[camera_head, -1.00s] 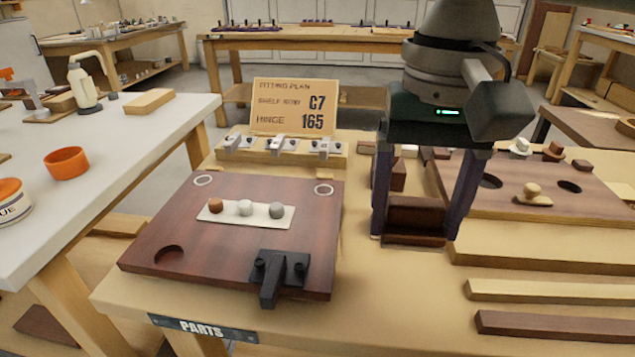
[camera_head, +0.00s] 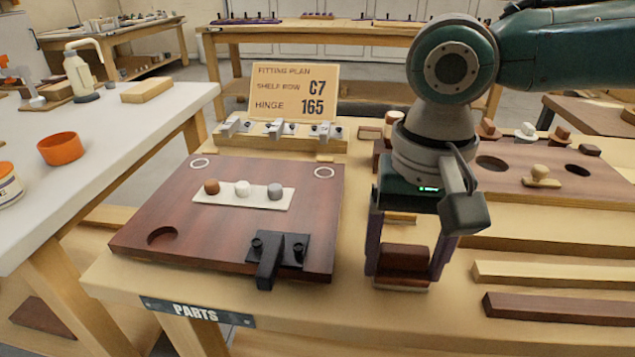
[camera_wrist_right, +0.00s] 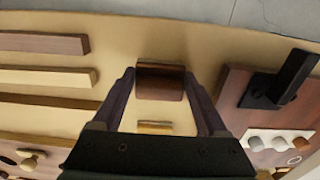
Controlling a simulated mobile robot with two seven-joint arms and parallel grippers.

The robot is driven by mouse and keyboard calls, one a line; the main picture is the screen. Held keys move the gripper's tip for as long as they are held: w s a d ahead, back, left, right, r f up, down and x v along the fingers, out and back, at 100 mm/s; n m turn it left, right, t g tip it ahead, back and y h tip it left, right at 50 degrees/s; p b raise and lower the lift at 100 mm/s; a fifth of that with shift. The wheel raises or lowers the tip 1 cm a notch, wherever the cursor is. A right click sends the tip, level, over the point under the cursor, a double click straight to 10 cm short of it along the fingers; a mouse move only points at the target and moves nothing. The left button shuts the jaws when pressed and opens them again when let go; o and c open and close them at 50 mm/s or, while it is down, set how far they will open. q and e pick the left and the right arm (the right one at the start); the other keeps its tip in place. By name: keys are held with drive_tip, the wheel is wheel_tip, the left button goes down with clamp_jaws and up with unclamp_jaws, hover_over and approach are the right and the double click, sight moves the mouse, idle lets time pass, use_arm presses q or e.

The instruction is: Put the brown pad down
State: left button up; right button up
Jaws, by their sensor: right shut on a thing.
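The brown pad (camera_head: 404,260) is a dark reddish-brown block between the fingers of my right gripper (camera_head: 405,277). The right gripper points down over the bench, just right of the dark red-brown board (camera_head: 220,235). It is shut on the pad, with a finger at each side. In the right wrist view the pad (camera_wrist_right: 160,82) spans the gap between the fingertips (camera_wrist_right: 160,80), with bare bench around it. The pad is low over the bench; I cannot tell whether it touches. My left gripper is not in view.
The board carries a black hinge (camera_head: 275,258), a strip with three pegs (camera_head: 243,198) and two white rings. Wooden strips (camera_head: 555,308) lie to the right. A board with dark holes (camera_head: 535,168) and small pieces is behind them. Bare bench lies in front of the gripper.

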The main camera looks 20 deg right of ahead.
sight(405, 254)
drive_tip(key=o, duration=1.6)
drive_tip(key=shift+r, duration=0.45)
wheel_tip(405, 254, up, 10)
drive_tip(key=p, duration=0.3)
drive_tip(key=s+a+f+n+t+y, duration=0.1)
drive_tip(key=s+a+f+n+y, duration=0.1)
drive_tip(key=s+a+n, duration=0.35)
drive_tip(key=s+a+f+n+t+y, duration=0.2)
drive_tip(key=a+f+n, duration=0.1)
drive_tip(key=a, duration=0.5)
drive_tip(key=s+d+h, duration=0.1)
drive_tip(key=s+d, duration=0.1)
drive_tip(key=d, duration=0.1)
drive_tip(key=s+d+f+h, duration=0.1)
drive_tip(key=s+d, duration=0.2)
drive_tip(key=d, duration=0.1)
drive_tip(key=s+d+f+h, duration=0.1)
drive_tip(key=s+d, duration=0.2)
drive_tip(key=shift+d+t+h+p, duration=0.3)
drive_tip(key=shift+d+h, duration=0.05)
drive_tip(key=shift+h, duration=0.05)
